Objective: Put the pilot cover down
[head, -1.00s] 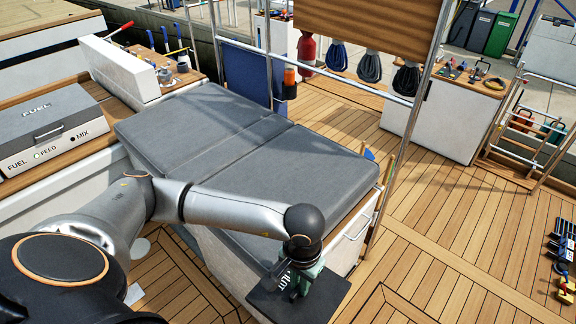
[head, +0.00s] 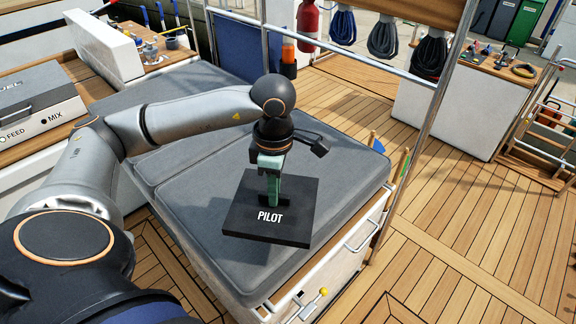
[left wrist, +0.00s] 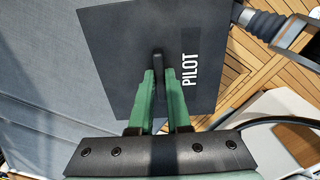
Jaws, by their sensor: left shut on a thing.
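The pilot cover (head: 244,213) is a dark square plate with white PILOT lettering. My left gripper (head: 273,199) is shut on its handle, with the plate below the fingers. In the head view the plate is over the front part of the grey cushion (head: 195,184); I cannot tell whether it touches it. In the left wrist view the green fingers of my left gripper (left wrist: 160,95) close on the black handle (left wrist: 159,65) at the middle of the cover (left wrist: 115,45). My right gripper does not show.
Below the cushion's front edge is a white locker front with a metal rail (head: 362,236) and a yellow-knobbed lever (head: 322,293). A metal post (head: 432,120) stands at the right. Most of the cushion is bare.

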